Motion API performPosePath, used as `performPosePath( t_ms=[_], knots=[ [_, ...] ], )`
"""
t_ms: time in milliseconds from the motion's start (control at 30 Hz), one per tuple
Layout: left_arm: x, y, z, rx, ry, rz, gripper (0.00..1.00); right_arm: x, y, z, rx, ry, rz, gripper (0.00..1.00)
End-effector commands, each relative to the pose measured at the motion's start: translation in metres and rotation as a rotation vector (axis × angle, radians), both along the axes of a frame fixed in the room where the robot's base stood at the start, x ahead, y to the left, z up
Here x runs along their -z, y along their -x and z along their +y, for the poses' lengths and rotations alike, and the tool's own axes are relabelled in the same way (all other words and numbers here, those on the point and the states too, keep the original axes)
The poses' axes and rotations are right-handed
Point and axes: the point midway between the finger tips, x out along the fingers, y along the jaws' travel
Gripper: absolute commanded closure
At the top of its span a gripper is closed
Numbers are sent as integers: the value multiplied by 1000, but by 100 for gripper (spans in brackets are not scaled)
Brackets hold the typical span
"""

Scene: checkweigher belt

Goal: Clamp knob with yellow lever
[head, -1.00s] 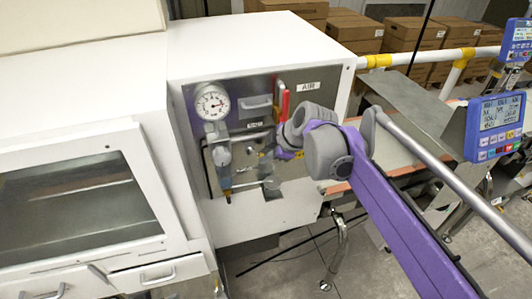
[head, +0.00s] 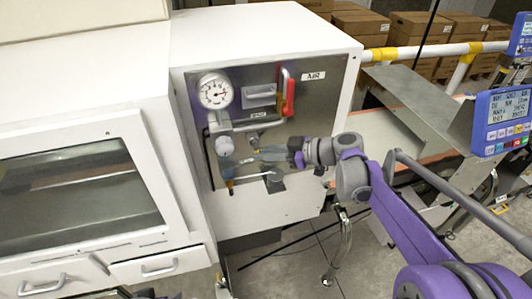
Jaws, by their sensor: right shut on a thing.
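The metal air panel (head: 291,128) is on the front of the white cabinet. My right gripper (head: 262,161) reaches in from the right and is shut at the panel's lower middle, on what looks like the clamp knob. The fingers cover most of that part, so its shape and any yellow lever are hidden. A thin silver bar (head: 247,176) runs just below the fingers, and a dark grey block (head: 275,184) sits under them. A grey regulator knob (head: 224,145) is left of the fingertips, apart from them. My left gripper is not in view.
A round gauge (head: 215,91) and a red-handled valve (head: 289,97) are above my right gripper on the panel. A windowed white cabinet (head: 120,135) stands at left. The conveyor, guards and blue display (head: 503,119) are at right.

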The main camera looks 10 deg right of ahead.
Motion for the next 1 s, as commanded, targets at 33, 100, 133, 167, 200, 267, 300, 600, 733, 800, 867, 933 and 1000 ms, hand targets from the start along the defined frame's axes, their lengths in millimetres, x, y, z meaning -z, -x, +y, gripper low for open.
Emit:
performPosePath(
  t_ms=[33, 100, 133, 167, 200, 267, 300, 600, 733, 800, 867, 933, 1000],
  knots=[
    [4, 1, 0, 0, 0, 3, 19, 3, 0, 0, 1, -26, 3, 100],
    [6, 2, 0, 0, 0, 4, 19, 4, 0, 2, 1, -62, 3, 100],
    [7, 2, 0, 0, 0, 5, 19, 4, 0, 2, 0, -76, 3, 100],
    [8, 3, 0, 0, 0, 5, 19, 4, 0, 3, 0, -88, 3, 100],
    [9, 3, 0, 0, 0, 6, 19, 4, 0, 3, 1, -102, 5, 100],
    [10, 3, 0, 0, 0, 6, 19, 4, 0, 4, 1, -121, 5, 100],
    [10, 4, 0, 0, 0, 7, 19, 4, 0, 4, 0, -131, 7, 100],
    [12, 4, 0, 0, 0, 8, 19, 4, 1, 6, -2, -162, 7, 100],
    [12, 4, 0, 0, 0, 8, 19, 4, 1, 6, -2, -162, 7, 100],
    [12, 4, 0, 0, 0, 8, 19, 4, 1, 6, -2, -162, 7, 100],
    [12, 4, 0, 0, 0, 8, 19, 4, 1, 6, -2, -161, 7, 100],
    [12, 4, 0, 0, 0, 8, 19, 4, 1, 6, -2, -161, 7, 74],
    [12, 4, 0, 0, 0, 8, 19, 4, 1, 6, -2, -161, 7, 62]
  ],
)
